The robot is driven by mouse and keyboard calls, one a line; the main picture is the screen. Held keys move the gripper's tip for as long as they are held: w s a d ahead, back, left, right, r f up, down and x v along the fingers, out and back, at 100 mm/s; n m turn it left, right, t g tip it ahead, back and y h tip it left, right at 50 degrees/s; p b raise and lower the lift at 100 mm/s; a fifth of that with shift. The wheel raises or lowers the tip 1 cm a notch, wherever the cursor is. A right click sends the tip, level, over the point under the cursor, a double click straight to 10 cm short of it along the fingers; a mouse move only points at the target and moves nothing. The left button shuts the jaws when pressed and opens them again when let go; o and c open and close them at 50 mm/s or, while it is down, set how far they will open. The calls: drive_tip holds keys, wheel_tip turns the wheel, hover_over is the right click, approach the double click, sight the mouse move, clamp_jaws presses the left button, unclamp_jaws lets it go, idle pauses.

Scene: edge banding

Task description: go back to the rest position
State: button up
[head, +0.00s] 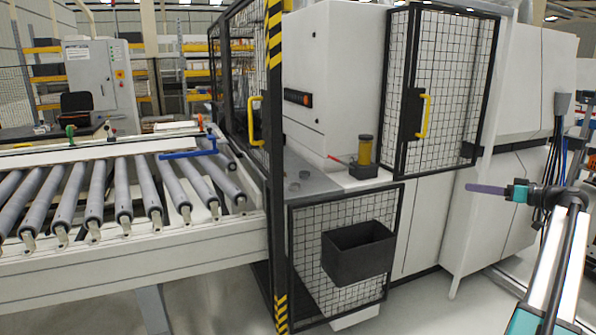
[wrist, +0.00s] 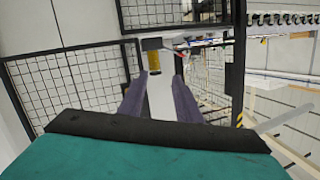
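My gripper (head: 487,189) is at the right in the head view, in front of the white machine and apart from it. It points left and appears side-on there. In the wrist view its two purple fingers (wrist: 160,88) stand apart with nothing between them, so it is open and empty. The yellow cylinder (head: 364,151) stands on the machine's ledge, well to the left of my gripper. It also shows beyond the fingertips in the wrist view (wrist: 153,61).
The open mesh door (head: 445,95) with a yellow handle stands behind and left of my gripper. A black bin (head: 358,252) hangs on the lower mesh panel. The roller conveyor (head: 120,195) fills the left side. Clear floor shows at the lower right.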

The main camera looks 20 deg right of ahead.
drive_tip(key=w+a+f+m+g+p, duration=0.1)
drive_tip(key=w+a+f+g, duration=0.2)
drive_tip(key=a+f, duration=0.9)
drive_tip(key=w+a+f+m+g+y, duration=0.1)
drive_tip(key=w+a+f+g, duration=0.1)
drive_tip(key=a+f, duration=1)
drive_tip(key=w+a+f+m+g+p, duration=0.1)
drive_tip(key=w+a+f+g, duration=0.2)
drive_tip(key=a+f, duration=0.8)
drive_tip(key=s+a+f+g+h+p, duration=0.1)
drive_tip(key=s+a+f+g, duration=0.3)
drive_tip(key=s+a+f, duration=0.7)
drive_tip(key=s+a+f+g+p, duration=0.1)
drive_tip(key=s+a+f+g, duration=0.3)
drive_tip(key=s+a+f, duration=0.7)
drive_tip(key=s+a+f+n+g+h, duration=0.1)
drive_tip(key=s+a+f, duration=0.3)
drive_tip(key=s, duration=0.6)
drive_tip(key=s+a+f+n+g+h+p, duration=0.1)
drive_tip(key=s+a+f+g+h, duration=0.2)
drive_tip(key=s+f, duration=0.3)
drive_tip(key=s+h, duration=0.1)
drive_tip(key=s, duration=0.3)
drive_tip(key=shift+s+a+h, duration=0.15)
drive_tip(key=shift+a+h, duration=0.15)
drive_tip(key=shift+a, duration=0.1)
drive_tip(key=shift+d, duration=0.1)
